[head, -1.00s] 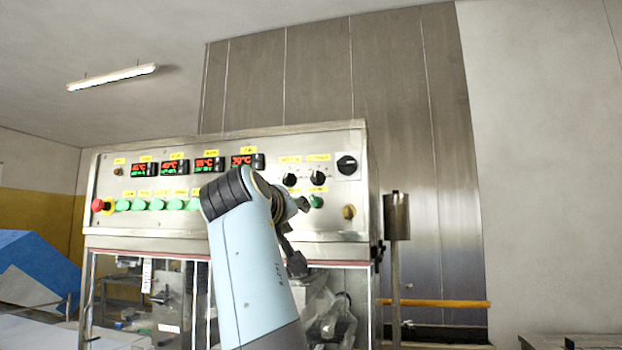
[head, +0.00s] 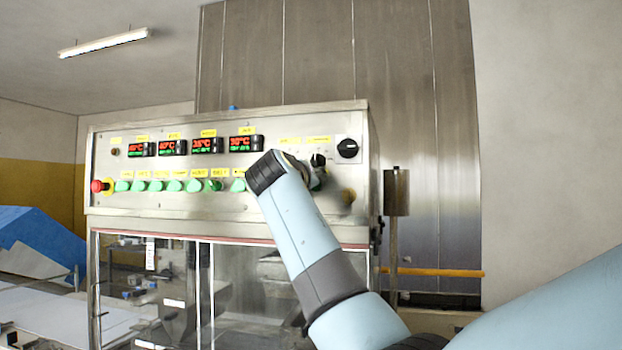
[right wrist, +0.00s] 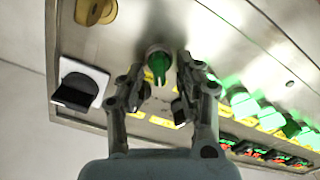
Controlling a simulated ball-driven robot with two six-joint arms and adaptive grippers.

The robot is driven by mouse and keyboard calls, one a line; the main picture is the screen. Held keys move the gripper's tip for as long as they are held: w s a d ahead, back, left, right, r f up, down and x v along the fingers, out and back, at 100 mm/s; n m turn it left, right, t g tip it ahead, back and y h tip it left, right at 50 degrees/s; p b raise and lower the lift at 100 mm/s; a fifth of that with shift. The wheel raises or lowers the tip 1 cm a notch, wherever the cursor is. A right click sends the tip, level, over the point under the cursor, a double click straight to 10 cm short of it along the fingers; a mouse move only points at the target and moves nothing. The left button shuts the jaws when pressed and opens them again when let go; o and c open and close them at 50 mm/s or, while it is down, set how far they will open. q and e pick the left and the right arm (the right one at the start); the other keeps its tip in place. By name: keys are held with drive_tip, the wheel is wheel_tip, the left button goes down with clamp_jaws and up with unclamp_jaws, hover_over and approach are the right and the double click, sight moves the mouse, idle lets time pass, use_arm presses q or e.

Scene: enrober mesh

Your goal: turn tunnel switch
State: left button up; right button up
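The steel control panel (head: 225,200) carries several green knobs (head: 156,186) in a row, and its small labels are too blurred to tell which marks the tunnel switch. In the right wrist view a green knob (right wrist: 158,64) stands between the fingertips of my right gripper (right wrist: 162,78). The fingers are open, one on each side of the knob, with gaps visible. In the head view my right arm hides most of this gripper and that knob. My left gripper is in neither view.
A black rotary switch (head: 347,148) on a white plate and a brass-coloured knob (right wrist: 96,10) are close to the gripper. A red emergency button (head: 97,186) is at the panel's left end. A metal cylinder on a post (head: 396,192) stands right of the panel.

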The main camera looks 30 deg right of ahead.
clamp_jaws()
drive_tip(key=shift+s+d+f+m+b, duration=0.1)
drive_tip(key=shift+m+b, duration=1.85)
drive_tip(key=shift+b, duration=0.7)
drive_tip(key=shift+s+d+r+m+b, duration=0.1)
drive_tip(key=shift+s+m+b, duration=0.05)
drive_tip(key=shift+m+b, duration=2.2)
drive_tip(key=shift+s+d+f+m+b, duration=0.1)
drive_tip(key=shift+m+b, duration=1.5)
drive_tip(key=shift+b, duration=1.35)
